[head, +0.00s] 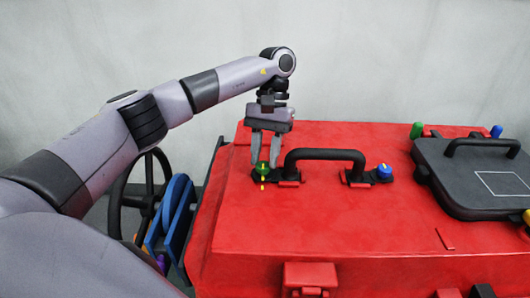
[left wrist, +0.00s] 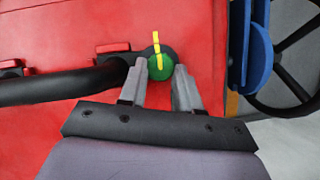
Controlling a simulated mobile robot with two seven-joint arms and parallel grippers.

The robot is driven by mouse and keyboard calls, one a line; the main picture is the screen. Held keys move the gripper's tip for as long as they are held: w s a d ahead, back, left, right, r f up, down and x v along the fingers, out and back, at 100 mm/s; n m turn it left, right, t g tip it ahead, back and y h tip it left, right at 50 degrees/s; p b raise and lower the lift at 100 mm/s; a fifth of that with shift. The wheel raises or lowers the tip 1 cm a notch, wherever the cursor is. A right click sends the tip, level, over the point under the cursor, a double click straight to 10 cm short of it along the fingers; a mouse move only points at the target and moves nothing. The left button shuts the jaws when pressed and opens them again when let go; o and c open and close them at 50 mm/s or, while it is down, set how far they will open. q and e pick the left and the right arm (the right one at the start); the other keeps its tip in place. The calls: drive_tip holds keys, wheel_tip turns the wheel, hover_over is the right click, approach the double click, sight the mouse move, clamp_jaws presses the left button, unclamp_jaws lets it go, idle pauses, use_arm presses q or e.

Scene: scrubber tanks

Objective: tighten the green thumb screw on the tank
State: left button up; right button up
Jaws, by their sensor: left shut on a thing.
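The green thumb screw (head: 263,169) sits at the left end of the black handle on the red tank (head: 330,220). It has a yellow stripe. My left gripper (head: 264,163) points down from above with its fingers on either side of the screw, shut on it. In the left wrist view the green screw (left wrist: 160,68) lies between the two grey fingertips (left wrist: 160,70), and the yellow stripe runs out from it across the black mount. The fingers cover part of the screw's sides. My right gripper is not in view.
The black handle (head: 325,154) arches right beside the left gripper, with a blue knob (head: 384,171) at its far end. A dark lid (head: 470,180) with its own handle lies at right. A black handwheel (head: 124,200) and blue wheel stand left of the tank.

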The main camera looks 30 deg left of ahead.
use_arm(q)
drive_tip(key=shift+r, duration=0.25)
drive_tip(key=o, duration=1.1)
drive_tip(key=shift+c, duration=0.2)
drive_tip(key=shift+f, duration=0.1)
drive_tip(key=p+v, duration=0.2)
drive_tip(key=v, duration=0.5)
